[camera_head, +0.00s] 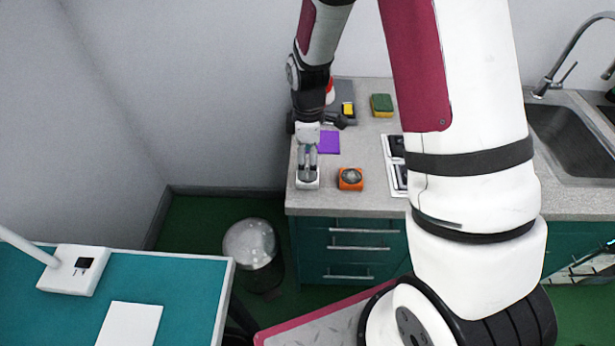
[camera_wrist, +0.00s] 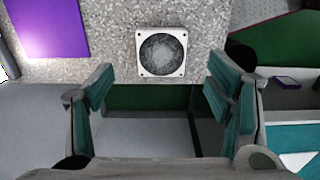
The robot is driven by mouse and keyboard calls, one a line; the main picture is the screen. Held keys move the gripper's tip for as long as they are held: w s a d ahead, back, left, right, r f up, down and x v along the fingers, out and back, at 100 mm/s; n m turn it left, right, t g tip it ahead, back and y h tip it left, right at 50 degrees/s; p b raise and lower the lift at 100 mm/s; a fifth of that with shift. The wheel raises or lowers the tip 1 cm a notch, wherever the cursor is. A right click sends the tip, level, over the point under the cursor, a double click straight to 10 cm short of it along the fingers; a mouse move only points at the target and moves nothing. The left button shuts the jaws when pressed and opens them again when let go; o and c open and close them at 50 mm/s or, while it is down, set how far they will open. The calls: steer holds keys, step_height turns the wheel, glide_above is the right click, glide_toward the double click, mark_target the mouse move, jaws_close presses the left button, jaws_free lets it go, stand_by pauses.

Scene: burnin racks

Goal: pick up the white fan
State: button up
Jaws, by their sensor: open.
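The white fan (camera_head: 307,181) is a small square white frame with a dark round middle. It lies on the grey speckled counter (camera_head: 330,202) near its front left corner. It also shows in the wrist view (camera_wrist: 142,68), flat near the counter edge. My gripper (camera_head: 308,163) points down right over the fan in the head view and partly covers it. In the wrist view, my gripper (camera_wrist: 160,90) has its two fingers wide apart with nothing between them. The fan is ahead of the fingertips and in line with the gap; I see no contact.
An orange fan (camera_head: 350,179) lies to the right of the white one. A purple square (camera_head: 329,142) lies behind, with a sponge (camera_head: 381,105) farther back. A sink (camera_head: 575,135) is at the right. A bin (camera_head: 252,252) stands on the floor beside the drawers.

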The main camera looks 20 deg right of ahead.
mark_target(308, 175)
steer(key=shift+a+f+p, duration=0.1)
steer(key=shift+f+p, duration=0.5)
steer(key=shift+f, duration=2.3)
steer(key=shift+c, duration=0.3)
steer(key=c, duration=1.2)
